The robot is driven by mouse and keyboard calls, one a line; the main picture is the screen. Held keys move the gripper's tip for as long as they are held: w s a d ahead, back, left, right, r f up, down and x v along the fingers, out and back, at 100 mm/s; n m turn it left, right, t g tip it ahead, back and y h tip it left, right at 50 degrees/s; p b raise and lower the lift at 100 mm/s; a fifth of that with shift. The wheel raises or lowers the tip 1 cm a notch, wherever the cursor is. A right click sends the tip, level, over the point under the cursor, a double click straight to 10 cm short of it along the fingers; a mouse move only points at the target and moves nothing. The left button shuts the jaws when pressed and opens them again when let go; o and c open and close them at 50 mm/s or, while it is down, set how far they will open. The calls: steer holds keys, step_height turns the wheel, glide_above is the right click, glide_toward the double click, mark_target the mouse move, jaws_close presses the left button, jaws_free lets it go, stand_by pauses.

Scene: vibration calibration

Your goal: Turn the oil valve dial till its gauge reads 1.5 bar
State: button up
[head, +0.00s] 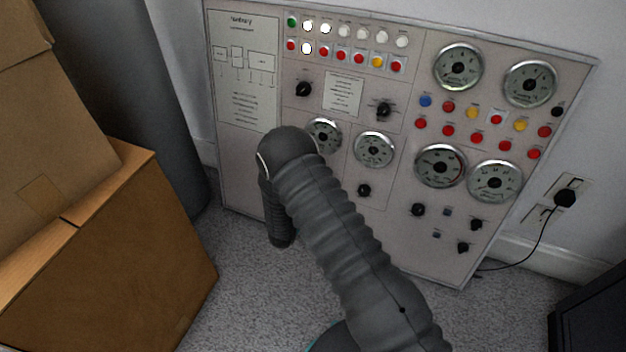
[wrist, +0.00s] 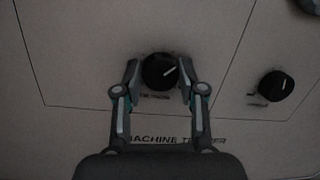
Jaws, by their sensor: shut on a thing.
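In the wrist view my gripper (wrist: 159,76) is shut on a black round dial (wrist: 158,70), one finger on each side. The dial's white pointer line slants toward the upper right. The small label under it is too blurred to read, so I cannot tell whether it names the oil valve. In the head view my arm hides this dial and my gripper. A round gauge (head: 326,134) shows just above my arm, partly covered by it, and its reading is too small to make out. Another gauge (head: 375,149) stands to its right.
A second black dial (wrist: 276,86) sits right of my gripper; it also shows in the head view (head: 364,190). The grey panel (head: 310,200) carries more gauges, knobs and coloured buttons. Cardboard boxes (head: 110,260) stand at left. A black plug (head: 565,198) with a cable is at right.

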steer(key=n+y, duration=0.1)
steer(key=n, duration=0.4)
steer(key=n+y+b, duration=0.1)
steer(key=n, duration=0.4)
steer(key=shift+a+t+y, duration=0.15)
steer(key=shift+t+y, duration=0.15)
steer(key=shift+y, duration=0.1)
steer(key=shift+n, duration=0.3)
steer(key=o, duration=1.1)
steer(key=shift+o, duration=0.2)
